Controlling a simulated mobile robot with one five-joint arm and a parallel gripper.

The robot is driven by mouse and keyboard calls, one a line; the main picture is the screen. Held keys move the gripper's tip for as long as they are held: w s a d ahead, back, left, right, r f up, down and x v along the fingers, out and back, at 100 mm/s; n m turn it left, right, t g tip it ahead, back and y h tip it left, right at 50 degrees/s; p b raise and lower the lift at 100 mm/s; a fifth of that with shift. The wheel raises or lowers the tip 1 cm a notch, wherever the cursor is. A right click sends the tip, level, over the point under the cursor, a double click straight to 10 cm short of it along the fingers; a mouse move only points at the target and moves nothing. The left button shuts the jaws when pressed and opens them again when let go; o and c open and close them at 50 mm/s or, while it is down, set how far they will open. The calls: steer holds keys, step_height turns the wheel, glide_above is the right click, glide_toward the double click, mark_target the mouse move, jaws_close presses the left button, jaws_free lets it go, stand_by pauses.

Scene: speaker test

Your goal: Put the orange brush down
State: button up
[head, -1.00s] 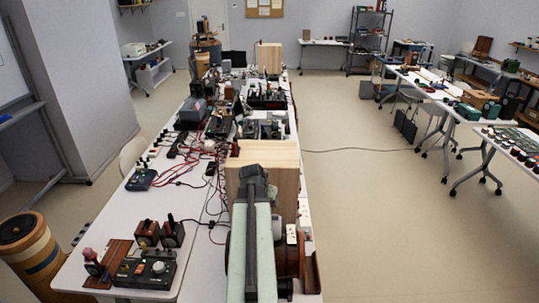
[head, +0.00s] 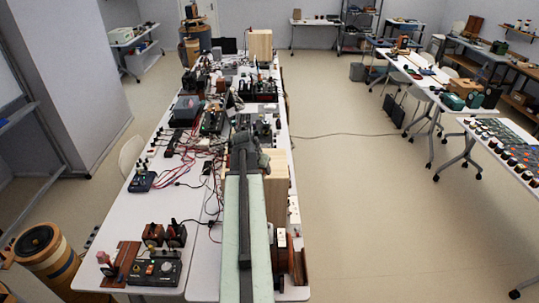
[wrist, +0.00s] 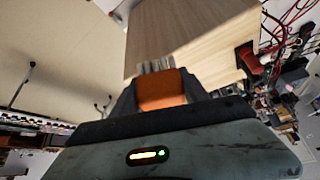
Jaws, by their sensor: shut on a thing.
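My gripper (wrist: 160,88) is shut on the orange brush (wrist: 162,92) in the wrist view. The brush's orange body sits between the dark fingers, and its pale grey bristles (wrist: 157,66) stick out past them. A light wooden box (wrist: 200,35) is beyond the bristles in that view; I cannot tell whether they touch it. In the head view my arm reaches along the long white table (head: 150,210) to the wooden box (head: 277,185), which it partly covers. The brush cannot be made out there.
The table is crowded with red cables (head: 175,165), black devices and a control box (head: 153,272) at the near left. A bare strip of tabletop lies left of my arm. Open floor (head: 350,200) lies to the right, with more tables beyond.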

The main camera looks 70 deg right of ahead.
steer(key=d, duration=0.5)
steer(key=w+d+f+b, duration=0.1)
steer(key=d, duration=0.9)
steer(key=shift+w+d+f+b, duration=0.15)
steer(key=shift+f+b, duration=0.15)
steer(key=shift+f, duration=0.05)
steer(key=f+b, duration=0.4)
steer(key=shift+d, duration=0.3)
steer(key=shift+r, duration=0.2)
steer(key=shift+f, duration=0.1)
steer(key=o, duration=1.5)
steer(key=shift+r+p, duration=0.3)
steer(key=shift+p, duration=0.15)
steer(key=p+v, duration=1)
steer(key=v, duration=0.1)
steer(key=shift+a+r, duration=0.25)
